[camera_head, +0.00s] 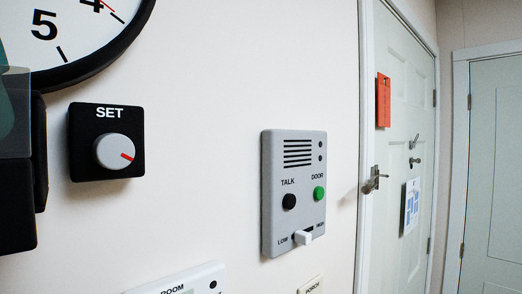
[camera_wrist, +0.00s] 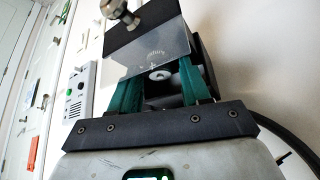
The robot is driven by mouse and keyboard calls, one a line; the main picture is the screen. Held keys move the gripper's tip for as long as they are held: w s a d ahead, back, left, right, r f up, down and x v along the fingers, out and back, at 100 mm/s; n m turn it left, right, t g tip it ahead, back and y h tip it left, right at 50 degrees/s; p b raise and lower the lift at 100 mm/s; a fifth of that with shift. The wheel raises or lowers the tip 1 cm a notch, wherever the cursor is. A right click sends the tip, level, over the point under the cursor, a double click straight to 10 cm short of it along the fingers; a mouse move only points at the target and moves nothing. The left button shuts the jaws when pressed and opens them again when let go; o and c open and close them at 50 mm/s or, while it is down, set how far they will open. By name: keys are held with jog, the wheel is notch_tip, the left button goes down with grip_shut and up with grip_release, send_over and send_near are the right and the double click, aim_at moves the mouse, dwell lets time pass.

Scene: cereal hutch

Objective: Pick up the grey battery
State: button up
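I see no grey battery in either view. My gripper (camera_wrist: 166,72) fills the middle of the wrist view. Its two teal fingers stand apart with a gap between them, and I see no battery in the gap. A grey plate overlaps the finger ends, so the tips are partly hidden. A dark block with a pale round disc shows behind the gap; I cannot tell what it is.
The wall holds a clock (camera_head: 80,45), a black SET box (camera_head: 105,165) with a grey knob, and a grey intercom (camera_head: 293,222). The intercom shows in the wrist view (camera_wrist: 77,97). A pale panel (camera_head: 185,283) sits low. A door (camera_head: 408,120) bears an orange tag (camera_head: 383,100).

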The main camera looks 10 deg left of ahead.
grip_shut()
jog(key=shift+r, duration=0.1)
dwell(0.3)
